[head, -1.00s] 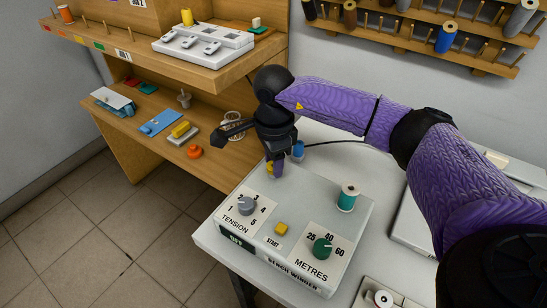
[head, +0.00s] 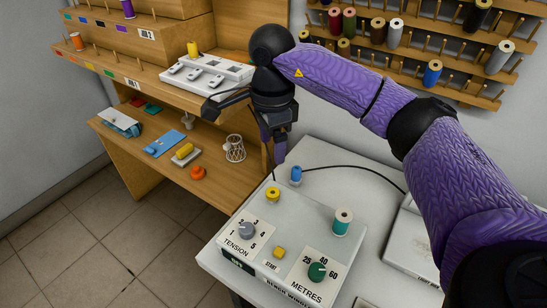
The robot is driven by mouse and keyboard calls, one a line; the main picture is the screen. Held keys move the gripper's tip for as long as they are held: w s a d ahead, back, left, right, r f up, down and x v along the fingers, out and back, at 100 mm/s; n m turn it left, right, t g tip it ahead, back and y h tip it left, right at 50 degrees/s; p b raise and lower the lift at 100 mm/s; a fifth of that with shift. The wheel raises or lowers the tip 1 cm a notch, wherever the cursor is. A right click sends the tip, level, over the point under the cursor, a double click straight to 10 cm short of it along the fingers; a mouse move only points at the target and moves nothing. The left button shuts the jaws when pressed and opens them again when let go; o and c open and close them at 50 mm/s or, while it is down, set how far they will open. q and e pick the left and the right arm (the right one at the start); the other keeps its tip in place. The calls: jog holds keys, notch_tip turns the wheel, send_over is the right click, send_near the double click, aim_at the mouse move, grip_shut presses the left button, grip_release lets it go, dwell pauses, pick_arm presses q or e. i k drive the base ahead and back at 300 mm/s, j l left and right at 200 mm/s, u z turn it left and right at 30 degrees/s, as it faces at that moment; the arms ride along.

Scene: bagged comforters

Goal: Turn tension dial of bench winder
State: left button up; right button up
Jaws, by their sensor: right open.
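The bench winder (head: 290,215) is a light grey box on the white table. Its tension dial (head: 246,231) is a grey knob at the left of the top, inside a white scale marked 1 to 5; I cannot tell its exact setting. My right gripper (head: 241,143) is open and empty, with its fingers spread wide. It hangs above and behind the winder's back left corner, well apart from the tension dial. My left gripper is out of view.
The winder also carries a green metres dial (head: 317,271), a yellow start button (head: 279,252), a green spool (head: 342,221) and a yellow knob (head: 272,194). A blue part (head: 296,174) stands behind it. A wooden bench (head: 150,185) with small items is at the left.

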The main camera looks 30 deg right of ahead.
aim_at(246, 229)
jog(key=k+j, duration=0.8)
